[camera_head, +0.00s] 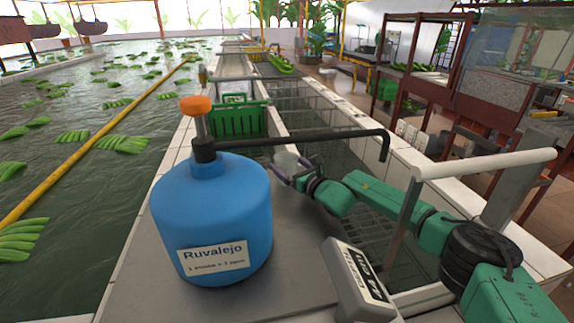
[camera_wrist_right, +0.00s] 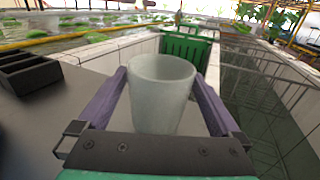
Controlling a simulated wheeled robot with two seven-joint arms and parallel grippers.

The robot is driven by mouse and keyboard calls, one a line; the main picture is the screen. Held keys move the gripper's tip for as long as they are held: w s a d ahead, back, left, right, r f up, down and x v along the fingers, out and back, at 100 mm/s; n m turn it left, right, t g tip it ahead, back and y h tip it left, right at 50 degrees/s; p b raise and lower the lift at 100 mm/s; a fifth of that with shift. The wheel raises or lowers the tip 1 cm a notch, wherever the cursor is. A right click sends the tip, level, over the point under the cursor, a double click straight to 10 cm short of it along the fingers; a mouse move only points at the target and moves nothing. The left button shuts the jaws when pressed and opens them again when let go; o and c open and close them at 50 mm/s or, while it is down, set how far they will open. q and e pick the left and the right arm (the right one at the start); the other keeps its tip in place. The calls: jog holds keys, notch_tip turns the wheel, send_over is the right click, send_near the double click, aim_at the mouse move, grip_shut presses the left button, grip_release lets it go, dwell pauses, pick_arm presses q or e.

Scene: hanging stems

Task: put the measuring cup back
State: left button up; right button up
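The measuring cup (camera_head: 287,162) is a pale, translucent tapered cup. It stands upright between the fingers of my right gripper (camera_head: 296,174), just right of the blue tank. In the right wrist view the cup (camera_wrist_right: 162,90) is between the two purple-grey fingers (camera_wrist_right: 162,78), which appear to touch its sides. Its rim is open and up; its base is partly hidden by the gripper body. I cannot tell whether it touches the counter. My left gripper is not in view.
A blue tank (camera_head: 212,215) labelled "Ruvalejo" with an orange-topped pump and long black spout (camera_head: 330,136) stands on the grey counter. A black compartmented holder (camera_wrist_right: 30,78) is at wrist-view left. A green crate (camera_head: 238,120) lies beyond. A grey scale-like box (camera_head: 358,283) is in front.

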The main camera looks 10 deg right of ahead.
jog(key=shift+a+r, duration=0.15)
jog(key=shift+r, duration=0.05)
jog(key=shift+s+f, duration=0.15)
jog(key=b+v, duration=0.1)
jog(key=v, duration=1)
jog(key=shift+s+d+b, duration=0.3)
jog(key=shift+b, duration=0.1)
